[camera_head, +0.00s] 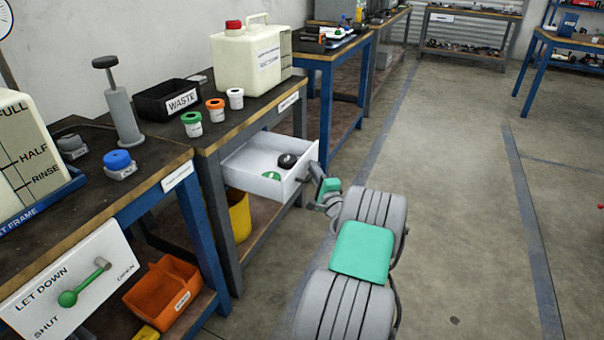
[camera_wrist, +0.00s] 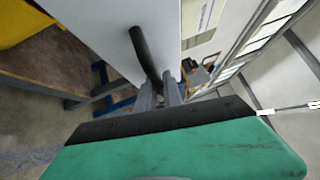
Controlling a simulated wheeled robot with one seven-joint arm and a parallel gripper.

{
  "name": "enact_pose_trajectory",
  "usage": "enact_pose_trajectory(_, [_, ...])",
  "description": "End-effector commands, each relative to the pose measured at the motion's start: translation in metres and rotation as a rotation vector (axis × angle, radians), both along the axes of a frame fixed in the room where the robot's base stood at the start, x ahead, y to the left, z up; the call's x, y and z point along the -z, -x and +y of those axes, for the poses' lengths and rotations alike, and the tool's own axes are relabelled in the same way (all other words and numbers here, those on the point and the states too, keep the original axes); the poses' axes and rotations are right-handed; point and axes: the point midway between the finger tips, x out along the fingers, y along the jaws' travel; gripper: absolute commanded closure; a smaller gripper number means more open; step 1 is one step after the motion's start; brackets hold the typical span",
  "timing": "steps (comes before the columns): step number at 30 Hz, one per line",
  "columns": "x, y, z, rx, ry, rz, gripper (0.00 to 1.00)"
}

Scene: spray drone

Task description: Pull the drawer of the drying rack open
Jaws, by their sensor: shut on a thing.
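The white drawer (camera_head: 246,178) stands pulled out from under the middle bench top in the head view. A green round thing (camera_head: 271,176) and a black round thing (camera_head: 287,161) lie inside it. My gripper (camera_head: 312,172) is at the drawer's front face. In the wrist view the drawer front (camera_wrist: 110,45) is a white panel with a dark bar handle (camera_wrist: 146,55). My gripper's grey fingers (camera_wrist: 159,92) are shut on this handle near its end. The fingertips' exact contact is partly hidden by the handle.
The bench top (camera_head: 215,135) above bears a waste bin (camera_head: 168,100), small capped pots (camera_head: 215,110) and a large white canister (camera_head: 250,60). A yellow bin (camera_head: 239,215) stands below the drawer. An orange bin (camera_head: 163,292) sits on the left lower shelf. The floor (camera_head: 450,200) at right is clear.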

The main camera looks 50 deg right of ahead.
Motion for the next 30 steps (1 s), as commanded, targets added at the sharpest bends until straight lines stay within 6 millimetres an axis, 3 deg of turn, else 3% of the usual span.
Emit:
enact_pose_trajectory(6, [0.0017, 0.0113, -0.0065, 0.001, 0.001, 0.003, 1.00])
enact_pose_trajectory(20, [0.0006, 0.0111, -0.0056, -0.005, 0.002, 0.002, 1.00])
enact_pose_trajectory(21, [0.0006, 0.0111, -0.0056, -0.005, 0.002, 0.002, 0.87])
enact_pose_trajectory(23, [0.0004, 0.0109, -0.0055, -0.005, 0.001, 0.002, 0.82])
enact_pose_trajectory(30, [0.0000, 0.0116, -0.0059, -0.005, 0.001, 0.001, 0.80])
